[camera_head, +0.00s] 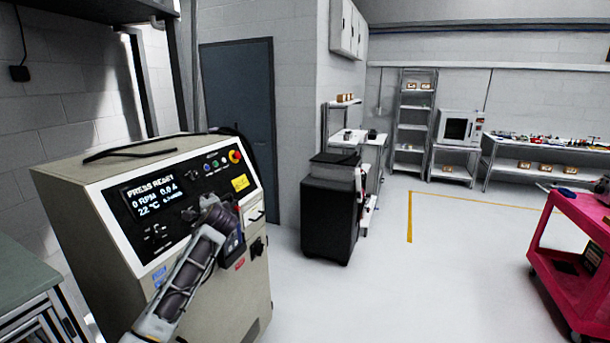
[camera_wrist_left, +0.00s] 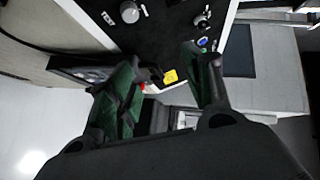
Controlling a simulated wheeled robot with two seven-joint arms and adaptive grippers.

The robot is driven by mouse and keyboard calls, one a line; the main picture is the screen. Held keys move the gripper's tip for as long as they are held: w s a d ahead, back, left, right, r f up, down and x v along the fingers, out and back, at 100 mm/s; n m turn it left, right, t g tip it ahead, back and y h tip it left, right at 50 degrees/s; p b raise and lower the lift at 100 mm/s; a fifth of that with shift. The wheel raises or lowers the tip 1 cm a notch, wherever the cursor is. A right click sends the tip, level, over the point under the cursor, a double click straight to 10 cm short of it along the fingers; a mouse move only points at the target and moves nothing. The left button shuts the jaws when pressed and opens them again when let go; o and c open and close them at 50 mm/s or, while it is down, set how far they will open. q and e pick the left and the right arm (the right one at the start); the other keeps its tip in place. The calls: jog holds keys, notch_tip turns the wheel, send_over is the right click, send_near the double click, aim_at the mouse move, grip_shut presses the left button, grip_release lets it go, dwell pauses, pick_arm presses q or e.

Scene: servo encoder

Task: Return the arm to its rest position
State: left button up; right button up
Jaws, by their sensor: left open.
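My left arm (camera_head: 185,278) reaches up from the bottom of the head view, in front of a beige control cabinet (camera_head: 85,215). My left gripper (camera_head: 222,212) is at the cabinet's sloping black panel, below the knobs. In the wrist view the left gripper (camera_wrist_left: 163,62) has its two green-lined fingers apart, with nothing seen held between them. The panel (camera_wrist_left: 170,25) with knobs and a yellow label (camera_wrist_left: 171,76) lies beyond the fingertips. Whether the fingers touch the panel cannot be told. My right gripper is out of view.
A red knob (camera_head: 235,156) sits at the panel's upper right. A black cable (camera_head: 130,150) lies on the cabinet top. A black bin-like unit (camera_head: 330,215) stands to the right, and a pink cart (camera_head: 565,285) at the far right. The floor (camera_head: 430,285) between them is clear.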

pick_arm(q)
jog(key=w+d+f+n+t+h, duration=0.1)
jog(key=w+f+n+h, duration=0.15)
jog(key=f, duration=0.75)
jog(key=w+d+f+n+h, duration=0.2)
jog(key=w+f+h, duration=0.1)
jog(key=f, duration=0.7)
jog(key=s+f+n+g+b, duration=0.1)
jog(key=s+f, duration=0.5)
jog(key=f, duration=0.5)
jog(key=s+a+f+n+g+h, duration=0.15)
jog(key=s+f, duration=0.35)
jog(key=f, duration=0.7)
jog(key=s+f+g+b, duration=0.1)
jog(key=s+f+g, duration=0.1)
jog(key=s+f, duration=0.65)
jog(key=s+d+f+g, duration=0.1)
jog(key=s+f+g, duration=0.3)
jog(key=s+f, duration=2.05)
jog(key=s+d+f+g, duration=0.1)
jog(key=s+f, duration=0.2)
jog(key=s, duration=0.9)
jog(key=s+d+f+g+b, duration=0.1)
jog(key=s+f, duration=0.3)
jog(key=s, duration=0.8)
jog(key=s+d+f+n+g+b, duration=0.1)
jog(key=s+f+g, duration=0.1)
jog(key=s, duration=1)
jog(key=shift+f+g, duration=0.35)
jog(key=shift+f, duration=0.4)
